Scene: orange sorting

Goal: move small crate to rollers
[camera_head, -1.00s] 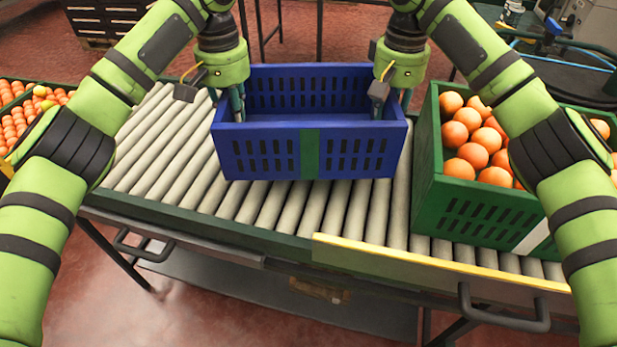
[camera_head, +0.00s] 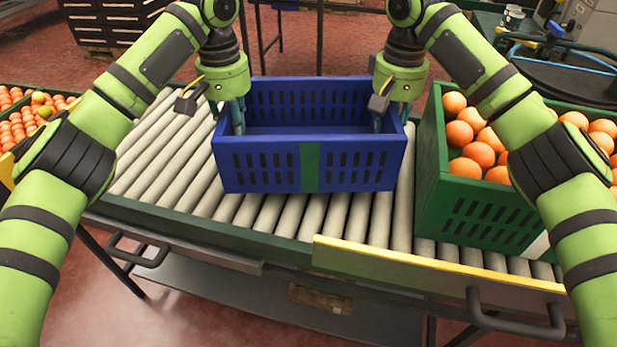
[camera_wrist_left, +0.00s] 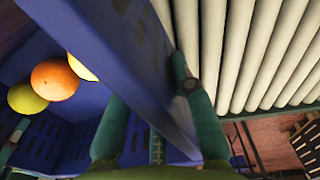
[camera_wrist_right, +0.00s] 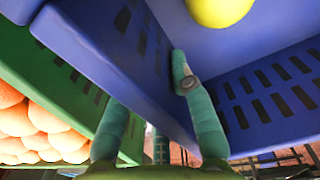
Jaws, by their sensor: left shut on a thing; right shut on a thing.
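The small blue crate (camera_head: 259,166), with a green stripe on its front, is level over the middle of the rollers (camera_head: 165,160). I cannot tell whether its bottom touches them. My left gripper (camera_head: 238,118) is shut on its left wall and my right gripper (camera_head: 382,116) on its right wall, both pointing down. In the left wrist view, the fingers straddle the wall (camera_wrist_left: 115,60), with an orange fruit (camera_wrist_left: 55,79) and yellowish fruits inside the crate. The right wrist view shows a yellow fruit (camera_wrist_right: 219,10) inside.
A green crate (camera_head: 483,219) of oranges stands on the rollers at the right, with a narrow gap to the blue crate. Rollers are bare to the left and in front. More fruit (camera_head: 22,125) lies at the far left. A yellow-topped rail (camera_head: 430,266) edges the front.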

